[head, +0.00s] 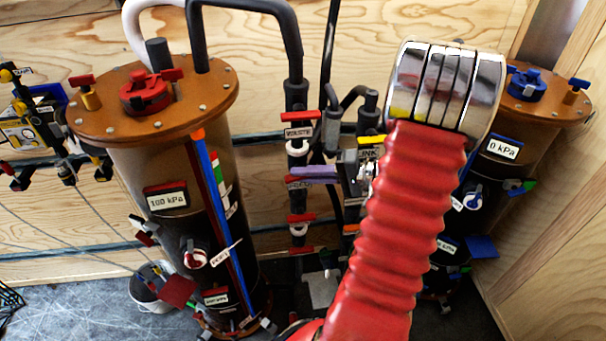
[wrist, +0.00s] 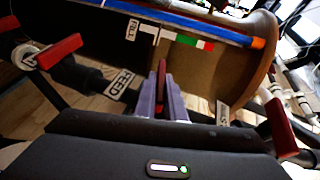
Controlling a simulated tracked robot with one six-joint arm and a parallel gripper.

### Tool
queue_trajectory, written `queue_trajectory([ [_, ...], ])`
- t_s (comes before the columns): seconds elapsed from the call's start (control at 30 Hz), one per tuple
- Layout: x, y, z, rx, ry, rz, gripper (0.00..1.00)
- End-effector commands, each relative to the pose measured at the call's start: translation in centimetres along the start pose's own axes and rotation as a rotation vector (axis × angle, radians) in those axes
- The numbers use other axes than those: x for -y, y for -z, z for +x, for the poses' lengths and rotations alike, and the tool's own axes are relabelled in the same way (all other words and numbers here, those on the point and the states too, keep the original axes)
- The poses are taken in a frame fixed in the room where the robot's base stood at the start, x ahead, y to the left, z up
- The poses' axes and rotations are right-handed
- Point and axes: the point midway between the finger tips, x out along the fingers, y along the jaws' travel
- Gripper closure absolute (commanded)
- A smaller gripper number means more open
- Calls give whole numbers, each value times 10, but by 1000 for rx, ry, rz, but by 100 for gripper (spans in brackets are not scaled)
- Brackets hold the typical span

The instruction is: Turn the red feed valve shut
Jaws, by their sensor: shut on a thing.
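The red feed valve handle (wrist: 161,78) shows in the wrist view as a narrow red edge between my gripper's purple fingers. The label reading FEED (wrist: 122,84) is just left of it. My gripper (wrist: 165,98) is shut on this handle. In the head view my gripper's purple fingers (head: 314,171) reach the middle pipe column, just above the feed label (head: 299,183). There the fingers hide the handle, so its exact angle is hard to tell.
A brown filter tank (head: 190,185) with a red-capped lid stands left. Another tank (head: 530,112) with a blue cap stands right, partly behind my red arm. Other red valve handles sit above (head: 303,116) and below (head: 302,218) the feed valve, close to my gripper.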

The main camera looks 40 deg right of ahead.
Motion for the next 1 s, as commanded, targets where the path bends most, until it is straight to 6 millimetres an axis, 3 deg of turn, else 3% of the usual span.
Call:
queue_trajectory([
  [0.4, -5, -1, 0, 2, 220, 97, 100],
  [0.97, -6, -2, 1, 2, 257, 117, 100],
  [1.0, -6, -2, 1, 2, 257, 117, 89],
])
